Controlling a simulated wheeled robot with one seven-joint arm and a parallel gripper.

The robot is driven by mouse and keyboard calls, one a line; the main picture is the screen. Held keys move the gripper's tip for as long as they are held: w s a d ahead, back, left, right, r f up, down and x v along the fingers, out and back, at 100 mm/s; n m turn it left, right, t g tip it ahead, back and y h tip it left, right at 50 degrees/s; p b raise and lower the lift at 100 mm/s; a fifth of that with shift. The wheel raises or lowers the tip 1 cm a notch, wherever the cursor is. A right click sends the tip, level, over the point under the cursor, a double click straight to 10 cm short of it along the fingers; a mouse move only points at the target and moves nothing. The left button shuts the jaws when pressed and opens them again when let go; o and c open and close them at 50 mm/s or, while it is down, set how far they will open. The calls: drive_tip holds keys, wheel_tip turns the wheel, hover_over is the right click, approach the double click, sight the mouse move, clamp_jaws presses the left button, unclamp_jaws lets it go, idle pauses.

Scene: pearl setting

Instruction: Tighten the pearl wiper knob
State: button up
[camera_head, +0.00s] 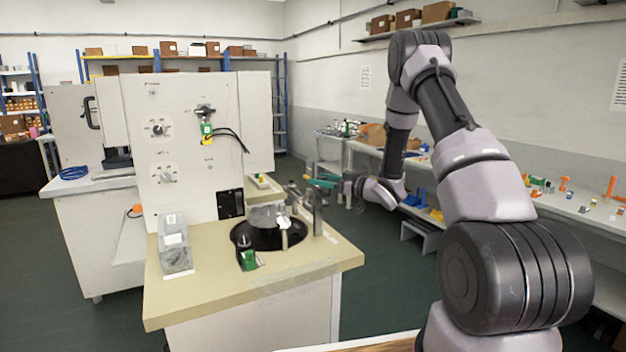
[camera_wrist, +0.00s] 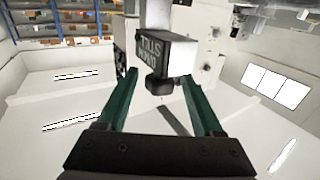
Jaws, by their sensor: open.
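My gripper (camera_head: 310,182) reaches in from the right over the machine's worktop in the head view, its green fingers pointing left toward metal posts and brackets. In the wrist view my gripper (camera_wrist: 160,78) is open, one green finger on each side. A dark knob (camera_wrist: 159,86), likely the wiper knob, shows between the fingers, below a grey block (camera_wrist: 165,52) with lettering on its dark face. I see a gap on both sides of the knob; I cannot tell its depth relative to the fingertips. In the head view I cannot make out the knob among the small parts.
The beige worktop (camera_head: 205,290) has a round black recess (camera_head: 268,243) with metal fixtures in it. A grey box (camera_head: 174,245) stands at its left. A white panel (camera_head: 170,110) with dials rises behind. A bench (camera_head: 570,205) with small parts runs along the right wall.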

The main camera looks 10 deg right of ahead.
drive_tip(key=shift+x, duration=1.75)
clamp_jaws()
